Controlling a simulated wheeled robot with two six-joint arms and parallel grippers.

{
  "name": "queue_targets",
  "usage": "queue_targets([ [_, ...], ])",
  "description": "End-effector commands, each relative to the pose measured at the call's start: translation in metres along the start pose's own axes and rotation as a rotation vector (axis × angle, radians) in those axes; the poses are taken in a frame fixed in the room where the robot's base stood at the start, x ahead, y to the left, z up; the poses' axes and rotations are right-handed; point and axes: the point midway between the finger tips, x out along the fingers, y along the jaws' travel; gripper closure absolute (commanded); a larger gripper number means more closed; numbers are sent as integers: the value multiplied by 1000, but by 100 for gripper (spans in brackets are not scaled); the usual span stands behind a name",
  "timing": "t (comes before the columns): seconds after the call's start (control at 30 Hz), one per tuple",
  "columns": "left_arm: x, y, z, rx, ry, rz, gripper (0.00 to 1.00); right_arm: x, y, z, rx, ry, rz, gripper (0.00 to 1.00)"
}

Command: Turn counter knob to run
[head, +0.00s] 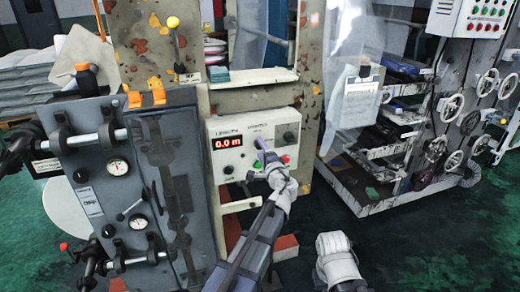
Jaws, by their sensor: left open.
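The counter (256,130) is a pale panel on the machine frame, with a red display (227,142) reading 0.0 m. A dark round knob (289,138) sits at its upper right. Which way the knob points is too small to tell. My left gripper (268,158) is open in front of the panel's lower middle, below and left of the knob. It appears apart from the knob, and it hides part of the panel's lower edge. My right arm (337,262) shows at the bottom, but its gripper is not visible.
A grey unit with gauges (118,168) and clamp levers stands left of the counter. A yellow-tipped lever (173,22) is above. A clear hanging sheet (350,60) and a rack with handwheels (452,105) are at the right. Green floor (440,240) is open at lower right.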

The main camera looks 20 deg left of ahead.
Motion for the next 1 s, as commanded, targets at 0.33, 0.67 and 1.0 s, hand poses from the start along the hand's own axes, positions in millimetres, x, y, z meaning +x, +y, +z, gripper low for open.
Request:
queue_targets([
  [0.33, -55, 0, 1, 0, 2, 0, 29, 0, 0, 0, 0, 0, 0, 100],
  [0.67, -64, 0, 0, -1, 0, 0, 29, 0, 0, 0, 0, 0, 0, 100],
  [1.0, -80, 9, 20, -101, -74, 117, 29, -17, 2, 1, 0, 0, 0, 100],
])
